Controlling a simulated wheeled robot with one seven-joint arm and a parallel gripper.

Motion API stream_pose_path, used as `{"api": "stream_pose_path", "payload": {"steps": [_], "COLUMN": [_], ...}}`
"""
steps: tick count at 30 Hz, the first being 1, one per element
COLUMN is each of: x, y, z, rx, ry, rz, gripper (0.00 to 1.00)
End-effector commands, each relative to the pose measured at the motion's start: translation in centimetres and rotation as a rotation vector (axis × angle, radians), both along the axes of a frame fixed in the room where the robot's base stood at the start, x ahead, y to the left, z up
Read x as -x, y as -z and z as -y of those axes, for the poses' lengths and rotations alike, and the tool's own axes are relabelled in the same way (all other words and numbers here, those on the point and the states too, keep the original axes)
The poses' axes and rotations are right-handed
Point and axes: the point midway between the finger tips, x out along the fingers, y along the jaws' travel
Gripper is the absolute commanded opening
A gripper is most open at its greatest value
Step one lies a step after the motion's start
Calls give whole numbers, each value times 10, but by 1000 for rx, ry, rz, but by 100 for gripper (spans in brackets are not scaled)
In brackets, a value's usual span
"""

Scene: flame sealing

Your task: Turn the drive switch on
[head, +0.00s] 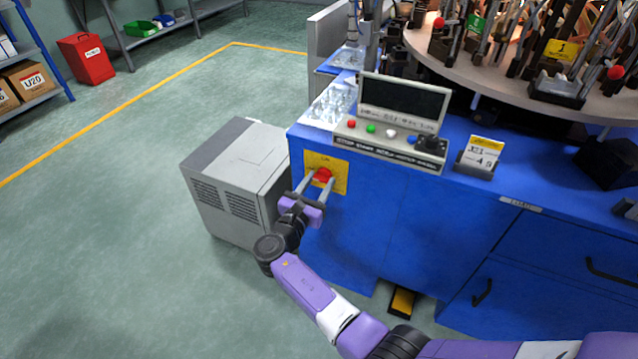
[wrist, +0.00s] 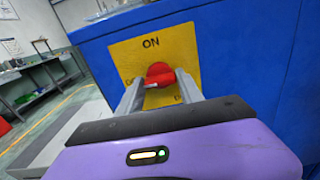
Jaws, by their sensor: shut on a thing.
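The drive switch is a red rotary knob (head: 323,174) on a yellow plate (head: 340,172) on the front of the blue cabinet. In the wrist view the red knob (wrist: 159,76) sits in the middle of the yellow plate (wrist: 125,52), with "ON" printed above it. Its pale pointer edge faces left and slightly down, toward a partly hidden letter at the left. My gripper (head: 314,184) reaches the plate, with one finger on each side of the knob. In the wrist view my gripper (wrist: 158,90) is closed around the knob, and its fingers hide the lower lettering.
A grey box unit (head: 235,180) stands on the floor just left of my arm. A control panel with buttons (head: 390,140) and a small yellow-and-white sign (head: 480,158) stand on the blue cabinet (head: 420,225). A round table with tools is behind.

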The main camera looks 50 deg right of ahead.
Motion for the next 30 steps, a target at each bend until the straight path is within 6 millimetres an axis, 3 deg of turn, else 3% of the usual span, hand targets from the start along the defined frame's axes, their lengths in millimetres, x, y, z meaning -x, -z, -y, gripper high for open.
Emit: {"api": "stream_pose_path", "payload": {"steps": [8, 30], "x": [0, 0], "y": [2, 4], "z": [0, 0], "rx": [-54, -292], "ry": [1, 0], "rz": [152, 806], "gripper": [3, 3]}}
